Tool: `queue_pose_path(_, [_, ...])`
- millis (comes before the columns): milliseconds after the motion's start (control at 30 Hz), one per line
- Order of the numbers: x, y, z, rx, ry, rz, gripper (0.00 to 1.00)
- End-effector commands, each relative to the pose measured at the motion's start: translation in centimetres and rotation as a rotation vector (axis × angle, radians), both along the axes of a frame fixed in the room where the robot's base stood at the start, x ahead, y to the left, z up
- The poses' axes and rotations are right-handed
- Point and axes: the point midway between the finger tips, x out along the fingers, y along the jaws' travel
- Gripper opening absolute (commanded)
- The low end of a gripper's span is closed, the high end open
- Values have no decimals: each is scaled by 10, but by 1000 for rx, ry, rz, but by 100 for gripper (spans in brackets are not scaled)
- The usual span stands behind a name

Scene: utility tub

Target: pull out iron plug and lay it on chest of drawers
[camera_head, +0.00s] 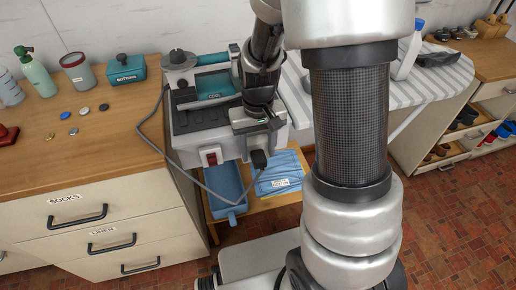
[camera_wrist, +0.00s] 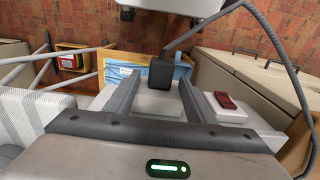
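The iron plug (camera_head: 259,158) is black and sits at the front face of the grey-and-teal iron station (camera_head: 190,125), beside a red switch (camera_head: 211,156). Its cord loops left past the chest of drawers (camera_head: 100,205). My gripper (camera_head: 258,124) is above the plug, over the station's front edge. In the wrist view, the plug (camera_wrist: 161,73) shows between and just beyond the fingertips of my gripper (camera_wrist: 160,84), with a gap on both sides. The fingers are apart and hold nothing. How deep the plug sits in its socket is hidden.
The chest top holds bottles, a cup, a teal box (camera_head: 125,70) and several buttons; its front right part is clear. A striped ironing board (camera_head: 435,80) stands right. A low shelf with blue cloths (camera_head: 280,172) is below the plug. The cord (camera_wrist: 280,70) arcs across the wrist view.

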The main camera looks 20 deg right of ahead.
Motion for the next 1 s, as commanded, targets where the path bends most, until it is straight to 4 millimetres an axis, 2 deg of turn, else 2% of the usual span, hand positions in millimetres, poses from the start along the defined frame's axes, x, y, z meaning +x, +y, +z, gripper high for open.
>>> queue_pose_path(33, [0,0,0,0,0,0,40])
queue_pose_path(233, [0,0,0,0,0,0,7])
queue_pose_path(1000, [-20,0,0,0,0,0,7])
